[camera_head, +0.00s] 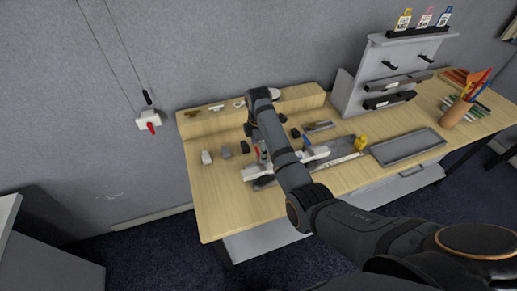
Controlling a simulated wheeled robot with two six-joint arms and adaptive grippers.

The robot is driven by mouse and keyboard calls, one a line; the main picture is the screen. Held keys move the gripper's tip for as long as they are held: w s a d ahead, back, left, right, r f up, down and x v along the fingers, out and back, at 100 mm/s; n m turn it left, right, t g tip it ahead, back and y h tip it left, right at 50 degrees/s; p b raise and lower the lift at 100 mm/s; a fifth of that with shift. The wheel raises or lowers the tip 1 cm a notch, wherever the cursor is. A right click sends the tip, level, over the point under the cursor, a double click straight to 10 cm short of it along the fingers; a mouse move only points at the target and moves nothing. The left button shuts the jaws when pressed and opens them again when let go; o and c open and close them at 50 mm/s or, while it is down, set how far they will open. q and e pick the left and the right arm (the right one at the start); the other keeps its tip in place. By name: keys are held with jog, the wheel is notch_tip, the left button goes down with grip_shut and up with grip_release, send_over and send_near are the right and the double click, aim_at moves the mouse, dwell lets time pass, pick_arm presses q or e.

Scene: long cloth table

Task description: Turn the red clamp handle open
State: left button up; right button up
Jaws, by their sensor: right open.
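A small red handle (258,154) stands up at the left part of a pale metal clamp fixture (318,153) on the wooden table. A blue handle (307,141) stands on the same fixture farther right. My right arm comes in from the lower right and crosses over the fixture, hiding its middle. My right gripper (252,129) is open and points down, just behind and above the red handle; its fingers are small and dark, and I cannot tell if they touch anything. My left gripper is not in view.
Small grey and black blocks (225,152) lie left of the fixture. A yellow piece (361,143) and a grey tray (407,147) lie to the right. A grey rack (356,86) stands behind. A white box with a red lever (149,121) is on the wall. The table's front left is clear.

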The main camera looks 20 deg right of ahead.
jog(key=shift+f, duration=0.25)
jog(key=shift+c, duration=0.6)
jog(key=c, duration=1)
jog(key=shift+c, duration=0.2)
jog(key=shift+r, duration=0.1)
